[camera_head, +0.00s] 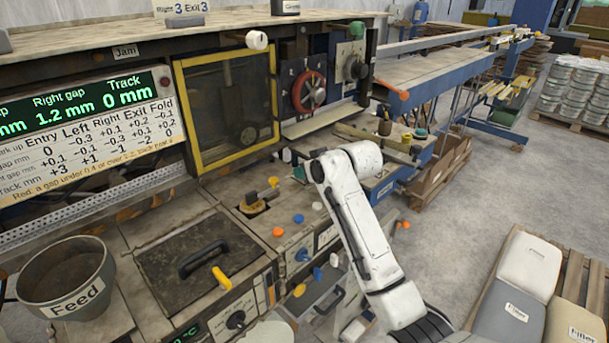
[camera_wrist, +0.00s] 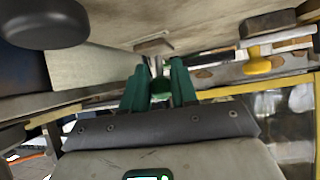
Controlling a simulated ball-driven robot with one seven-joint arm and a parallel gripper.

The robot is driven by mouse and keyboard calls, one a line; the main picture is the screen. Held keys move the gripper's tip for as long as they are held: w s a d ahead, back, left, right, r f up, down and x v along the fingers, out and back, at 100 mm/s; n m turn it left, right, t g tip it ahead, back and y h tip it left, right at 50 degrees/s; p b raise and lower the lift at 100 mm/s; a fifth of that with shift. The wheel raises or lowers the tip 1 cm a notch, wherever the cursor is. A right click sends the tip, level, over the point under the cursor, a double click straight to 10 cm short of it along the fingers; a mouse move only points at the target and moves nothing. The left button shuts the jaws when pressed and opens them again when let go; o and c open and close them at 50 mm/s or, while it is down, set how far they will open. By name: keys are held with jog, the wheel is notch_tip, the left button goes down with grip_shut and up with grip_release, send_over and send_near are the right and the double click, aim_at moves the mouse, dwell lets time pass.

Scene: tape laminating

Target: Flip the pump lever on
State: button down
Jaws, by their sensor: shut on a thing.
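In the wrist view my gripper (camera_wrist: 158,90) has dark green fingers closed around a small green part. A thin metal stem (camera_wrist: 157,66) runs from between the fingertips to a small brown block (camera_wrist: 153,46) on a pale beige surface. This looks like a small lever, but no label on it is readable. In the head view my arm reaches over the machine's front deck. My fingers there (camera_head: 299,172) show only as a little dark green beside the white wrist, and the held part is hidden.
A black-handled hatch (camera_head: 188,262) and a feed bucket (camera_head: 67,277) are farther left. A red handwheel (camera_head: 308,92) is behind. Grey floor is open at right.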

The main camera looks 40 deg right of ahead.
jog(key=shift+s+t+b, duration=0.15)
jog(key=shift+t+b, duration=0.15)
jog(key=shift+t, duration=0.1)
jog(key=c, duration=1)
grip_release()
jog(key=shift+f, duration=0.1)
jog(key=shift+o, duration=0.2)
jog(key=b+v, duration=0.1)
jog(key=v, duration=0.9)
jog(key=shift+s+r, duration=0.25)
jog(key=shift+s, duration=0.1)
